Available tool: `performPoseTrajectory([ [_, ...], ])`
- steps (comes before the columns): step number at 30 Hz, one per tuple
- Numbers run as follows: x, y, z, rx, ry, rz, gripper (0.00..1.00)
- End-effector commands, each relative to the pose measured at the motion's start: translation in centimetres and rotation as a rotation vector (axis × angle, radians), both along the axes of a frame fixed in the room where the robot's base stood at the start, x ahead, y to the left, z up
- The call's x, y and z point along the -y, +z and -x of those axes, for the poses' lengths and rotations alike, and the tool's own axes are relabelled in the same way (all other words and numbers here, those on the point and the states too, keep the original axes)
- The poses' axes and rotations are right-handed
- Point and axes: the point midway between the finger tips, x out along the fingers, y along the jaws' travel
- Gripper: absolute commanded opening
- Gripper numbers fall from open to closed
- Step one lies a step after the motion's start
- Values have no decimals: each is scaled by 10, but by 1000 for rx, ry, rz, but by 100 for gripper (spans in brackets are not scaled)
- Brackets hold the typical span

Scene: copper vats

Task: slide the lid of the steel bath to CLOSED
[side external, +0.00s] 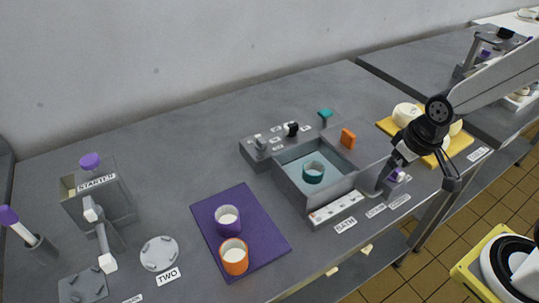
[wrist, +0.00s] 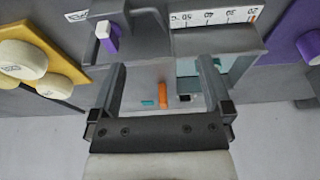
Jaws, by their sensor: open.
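The steel bath (side external: 290,186) stands right of the middle of the bench in the side external view, with its top open and a teal ring (side external: 313,172) inside. A flat grey plate, which looks like its lid (side external: 372,147), lies to the right of the opening. An orange tab (side external: 348,138) stands at the back; it also shows in the wrist view (wrist: 164,95). My gripper (side external: 390,173) is low at the right end of the bath. In the wrist view my gripper (wrist: 161,66) is open, its fingers apart over grey surface. I cannot tell whether they touch it.
A purple knob (wrist: 107,38) on a grey block is close beside one finger. A temperature scale (wrist: 214,17) runs along the bath wall. A yellow board with pale rounds (side external: 463,142) is behind my wrist. A purple mat (side external: 270,222) with two cups lies left of the bath.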

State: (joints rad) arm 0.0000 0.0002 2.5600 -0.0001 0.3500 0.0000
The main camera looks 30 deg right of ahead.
Motion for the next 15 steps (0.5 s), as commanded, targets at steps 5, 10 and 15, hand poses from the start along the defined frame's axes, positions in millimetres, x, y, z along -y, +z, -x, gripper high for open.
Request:
performPoseTrajectory([
  [5, 0, 0, 0, 0, 0, 0, 100],
  [10, 1, 1, -2, -2, -12, -3, 56],
  [15, 6, 4, -12, -23, -101, -27, 2],
])
